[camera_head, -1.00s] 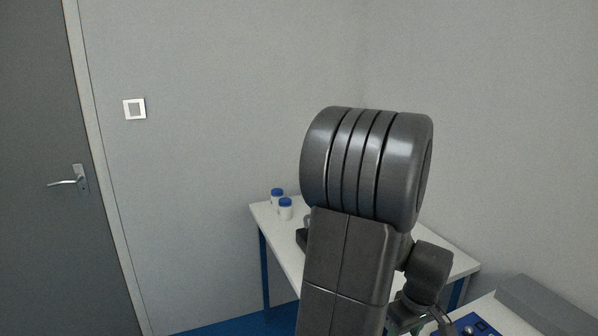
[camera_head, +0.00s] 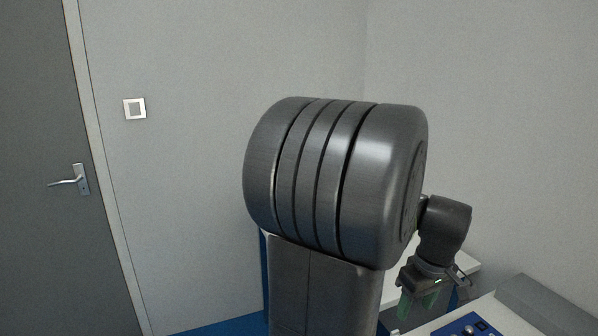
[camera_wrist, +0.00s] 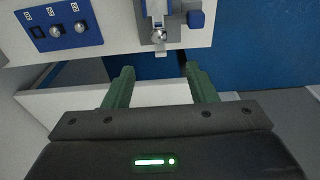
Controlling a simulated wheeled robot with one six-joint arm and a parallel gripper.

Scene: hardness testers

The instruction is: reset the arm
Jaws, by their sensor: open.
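My gripper (camera_wrist: 158,72) shows in the wrist view with its two green fingers apart and nothing between them. In the head view my gripper (camera_head: 418,306) hangs at the lower right, pointing down, partly hidden behind my arm. My dark arm (camera_head: 335,180) fills the middle of the head view, bent with its large ribbed joint uppermost.
A blue panel with knobs (camera_wrist: 60,27) is on a white surface beyond the fingers, with a metal device part (camera_wrist: 158,20) beside it. In the head view, a grey box (camera_head: 545,300) lies at lower right. A door (camera_head: 40,150) is at left.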

